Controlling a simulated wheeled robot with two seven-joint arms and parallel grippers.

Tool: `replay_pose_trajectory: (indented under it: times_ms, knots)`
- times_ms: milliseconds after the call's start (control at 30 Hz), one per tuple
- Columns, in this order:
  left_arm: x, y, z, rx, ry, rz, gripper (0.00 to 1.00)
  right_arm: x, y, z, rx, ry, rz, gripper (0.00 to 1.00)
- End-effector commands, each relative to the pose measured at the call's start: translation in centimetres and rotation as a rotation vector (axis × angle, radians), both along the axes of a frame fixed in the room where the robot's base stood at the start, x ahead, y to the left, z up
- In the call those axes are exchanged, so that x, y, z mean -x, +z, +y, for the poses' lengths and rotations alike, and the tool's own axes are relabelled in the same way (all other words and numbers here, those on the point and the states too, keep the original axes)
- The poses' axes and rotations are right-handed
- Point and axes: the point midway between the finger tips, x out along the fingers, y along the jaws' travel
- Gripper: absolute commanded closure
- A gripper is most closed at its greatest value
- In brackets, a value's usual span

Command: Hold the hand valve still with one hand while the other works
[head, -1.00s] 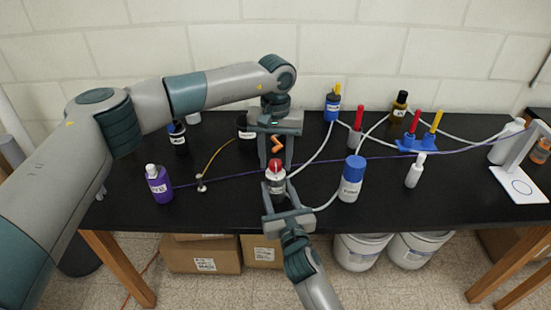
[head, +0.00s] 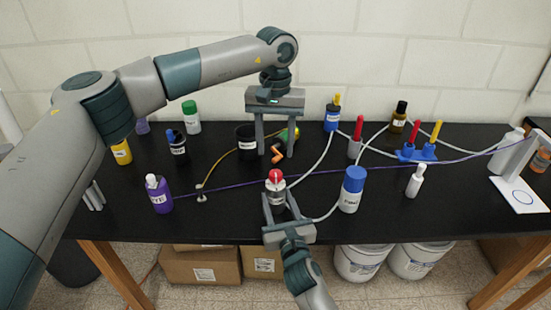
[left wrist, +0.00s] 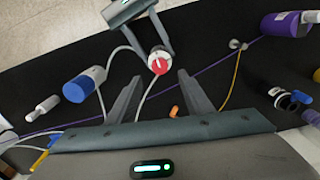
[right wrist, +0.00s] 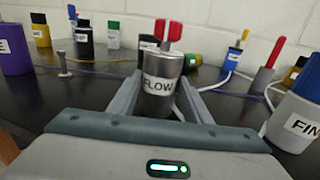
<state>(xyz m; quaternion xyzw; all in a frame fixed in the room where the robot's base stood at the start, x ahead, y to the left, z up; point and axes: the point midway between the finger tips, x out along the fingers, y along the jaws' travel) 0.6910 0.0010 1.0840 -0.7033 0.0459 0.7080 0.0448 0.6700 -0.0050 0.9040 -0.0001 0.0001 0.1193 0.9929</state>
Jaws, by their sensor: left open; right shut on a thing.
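The hand valve (head: 276,190) is a silver cylinder with a red handle on top. It stands upright near the table's front edge, and its label reads "FLOW" in the right wrist view (right wrist: 159,88). My right gripper (head: 275,203) is shut on its body from the front, one finger on each side. My left gripper (head: 273,143) is open and empty, pointing down behind and above the valve. In the left wrist view the valve's red handle (left wrist: 159,65) shows beyond the open fingers, apart from them. A small orange piece (head: 278,155) lies near the left fingertips.
White tubes and a purple line (head: 330,168) run across the table near the valve. A blue-capped bottle (head: 351,190) stands close at right, a purple bottle (head: 159,195) at left. A black cup (head: 246,140) stands beside my left gripper. Several bottles stand behind.

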Motion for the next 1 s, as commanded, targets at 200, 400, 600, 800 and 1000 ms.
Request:
replay_pose_trajectory:
  times_ms: [200, 400, 600, 800, 1000]
  knots:
    - [0.0, 2.9, 0.0, 0.0, 0.0, -0.001, 0.54, 0.0, -0.2, 0.0, 0.001, -0.001, 0.003, 0.81]
    - [0.0, 3.8, 0.0, 0.0, -0.001, 0.0, 0.54, 0.0, -0.2, 0.0, 0.001, -0.001, 0.003, 0.81]
    - [0.0, 3.8, 0.0, 0.0, -0.001, 0.0, 0.54, 0.0, -0.2, 0.0, 0.001, -0.001, 0.003, 0.81]
    - [0.0, 3.8, 0.0, 0.0, -0.001, 0.0, 0.54, 0.0, -0.1, 0.0, 0.001, -0.001, 0.003, 0.44]
    - [0.0, 3.8, 0.0, 0.0, -0.001, 0.0, 0.54, 0.0, -0.1, 0.0, 0.0, 0.0, 0.001, 0.34]
